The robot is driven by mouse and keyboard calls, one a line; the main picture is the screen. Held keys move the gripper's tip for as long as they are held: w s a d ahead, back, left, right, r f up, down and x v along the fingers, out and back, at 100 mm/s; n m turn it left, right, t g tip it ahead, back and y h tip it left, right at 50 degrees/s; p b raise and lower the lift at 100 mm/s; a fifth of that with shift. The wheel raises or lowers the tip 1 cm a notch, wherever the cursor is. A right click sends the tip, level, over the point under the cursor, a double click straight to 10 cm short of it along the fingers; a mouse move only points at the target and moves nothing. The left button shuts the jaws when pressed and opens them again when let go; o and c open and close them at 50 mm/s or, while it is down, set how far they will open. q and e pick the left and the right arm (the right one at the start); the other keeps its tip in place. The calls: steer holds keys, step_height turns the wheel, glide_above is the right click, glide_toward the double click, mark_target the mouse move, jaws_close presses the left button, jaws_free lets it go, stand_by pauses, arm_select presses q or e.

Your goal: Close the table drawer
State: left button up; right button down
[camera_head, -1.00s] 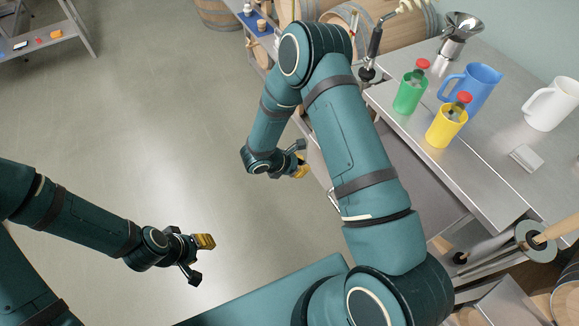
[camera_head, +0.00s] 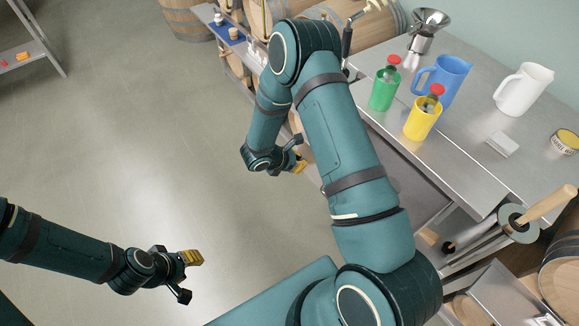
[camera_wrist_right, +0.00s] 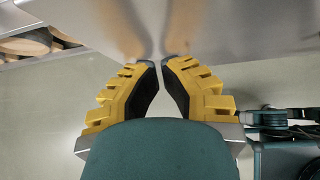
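The steel table (camera_head: 474,178) stands at the right. Its drawer is mostly hidden behind my right arm, and I cannot tell how far it stands out. My right gripper (camera_head: 300,166) is beside the table's near side, low over the floor. In the wrist view, the yellow fingers of this gripper (camera_wrist_right: 161,64) lean together with their tips almost meeting and nothing between them. A steel face (camera_wrist_right: 235,28) lies just beyond them and mirrors them; it may be the drawer front. My left gripper (camera_head: 193,262) is over bare floor, and its finger gap cannot be made out.
On the table stand a green cup (camera_head: 382,93), a yellow cup (camera_head: 419,124), a blue pitcher (camera_head: 452,77), a white pitcher (camera_head: 522,91) and a steel funnel vessel (camera_head: 424,33). Barrels (camera_head: 188,17) stand at the back. The floor (camera_head: 140,130) at left is clear.

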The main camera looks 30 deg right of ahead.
steer(key=d+b, duration=0.1)
steer(key=d, duration=0.5)
steer(key=w+d+b, duration=0.1)
steer(key=d, duration=0.5)
steer(key=d+b, duration=0.1)
steer(key=d, duration=0.6)
steer(key=shift+w+b, duration=0.2)
steer(key=shift+b, duration=0.1)
arm_select(q)
steer(key=shift+s+f, duration=0.1)
steer(key=shift+f, duration=1.9)
arm_select(e)
steer(key=shift+w+d, duration=0.1)
steer(key=shift+d, duration=0.65)
steer(key=shift+a, duration=0.3)
steer(key=a, duration=0.2)
steer(key=a+r, duration=0.1)
steer(key=a, duration=0.1)
steer(key=shift+s+a, duration=0.2)
steer(key=shift+a, duration=0.1)
arm_select(q)
steer(key=shift+s+a+r+p, duration=0.25)
steer(key=shift+s+r+p, duration=0.15)
steer(key=shift+s+r, duration=0.1)
steer(key=shift+s+a+r+p, duration=0.2)
steer(key=shift+s+r+p, duration=0.2)
steer(key=shift+s, duration=0.1)
arm_select(e)
steer(key=v, duration=0.8)
steer(key=shift+a+r, duration=0.2)
